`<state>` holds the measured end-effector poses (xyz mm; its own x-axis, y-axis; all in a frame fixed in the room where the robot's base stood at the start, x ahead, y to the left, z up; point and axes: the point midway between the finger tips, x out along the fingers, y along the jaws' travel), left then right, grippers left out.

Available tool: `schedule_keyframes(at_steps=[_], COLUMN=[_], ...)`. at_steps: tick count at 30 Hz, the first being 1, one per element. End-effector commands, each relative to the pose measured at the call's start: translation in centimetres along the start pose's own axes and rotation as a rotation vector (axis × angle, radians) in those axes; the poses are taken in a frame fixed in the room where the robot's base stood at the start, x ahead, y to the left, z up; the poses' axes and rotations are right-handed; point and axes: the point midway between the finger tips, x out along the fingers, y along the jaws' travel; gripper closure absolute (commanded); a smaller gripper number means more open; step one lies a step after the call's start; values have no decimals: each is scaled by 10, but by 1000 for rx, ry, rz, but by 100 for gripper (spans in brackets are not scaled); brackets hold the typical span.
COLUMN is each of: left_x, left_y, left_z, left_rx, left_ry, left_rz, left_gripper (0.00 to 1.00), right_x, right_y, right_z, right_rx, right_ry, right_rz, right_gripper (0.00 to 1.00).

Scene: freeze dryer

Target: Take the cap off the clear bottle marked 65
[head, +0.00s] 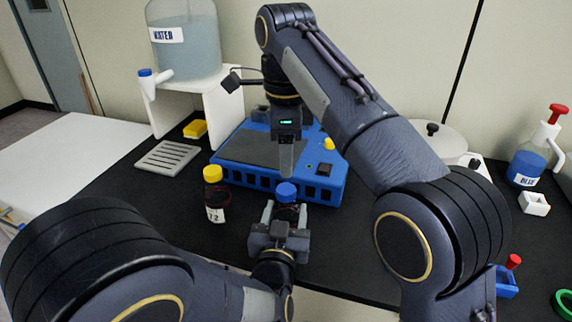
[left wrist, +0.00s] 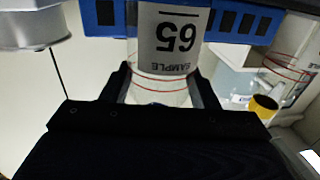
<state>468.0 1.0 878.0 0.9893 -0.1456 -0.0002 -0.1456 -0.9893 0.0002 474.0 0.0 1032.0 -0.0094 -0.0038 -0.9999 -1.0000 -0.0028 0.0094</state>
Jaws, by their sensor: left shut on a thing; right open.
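The clear bottle marked 65 (left wrist: 175,45) shows its label upside down in the left wrist view, between my left gripper's fingers (left wrist: 160,92). In the head view its blue cap (head: 286,192) is on top, and most of its body is hidden by the gripper. My left gripper (head: 280,226) is shut on this bottle, which looks upright at the front of the blue machine. My right gripper (head: 287,158) points down, open and empty, just above and behind the blue cap in the picture, apart from it.
A dark bottle with a yellow cap (head: 213,174) stands left of the held bottle. The blue machine (head: 240,172) is behind. A grey slotted rack (head: 172,157) and a yellow block (head: 195,129) lie at left. A water jug (head: 185,45) stands on a white stand. A blue wash bottle (head: 530,160) is at right.

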Motion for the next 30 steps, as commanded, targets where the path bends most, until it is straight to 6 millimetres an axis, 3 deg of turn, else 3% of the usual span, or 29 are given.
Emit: schedule_keyframes(at_steps=[6, 12, 17, 30], left_x=[0, 0, 0, 0], left_y=[0, 0, 0, 0], left_z=[0, 0, 0, 0], left_rx=[0, 0, 0, 0], left_ry=[0, 0, 0, 0], left_rz=[0, 0, 0, 0], left_gripper=[100, 100, 100, 100], right_x=[-1, -2, 9, 70], right_y=[0, 0, 1, 0], right_z=[0, 0, 0, 0], right_rx=[463, 682, 715, 710], right_ry=[1, -5, -4, -5], right_rz=[-4, -7, -5, -6], right_gripper=[47, 47, 47, 47])
